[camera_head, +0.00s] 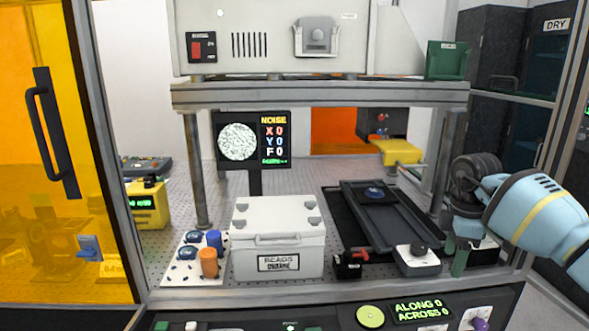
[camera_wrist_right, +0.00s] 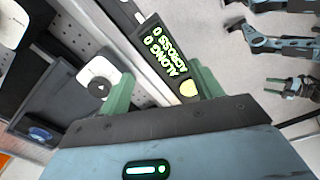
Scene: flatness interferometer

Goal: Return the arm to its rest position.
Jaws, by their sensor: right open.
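My right arm comes in from the right in the head view. My right gripper (camera_head: 458,256) has green fingers and is at the right front edge of the bench, beside the frame post. In the right wrist view, the two fingers of this gripper (camera_wrist_right: 160,78) stand wide apart with nothing between them. Behind them is the front panel with the "ALONG 0 ACROSS 0" display (camera_wrist_right: 168,52). My left gripper is outside the head view. A light blue arm with green fingers (camera_wrist_right: 303,84), seemingly my left, is small at the right wrist view's edge.
A white lidded box (camera_head: 279,222) stands mid-bench. To its right are a black tray (camera_head: 347,225) and a white knob unit (camera_head: 417,260). A metal frame post (camera_head: 440,170) and the enclosure's right upright (camera_head: 550,140) are close to my right arm. Open floor shows in the wrist view.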

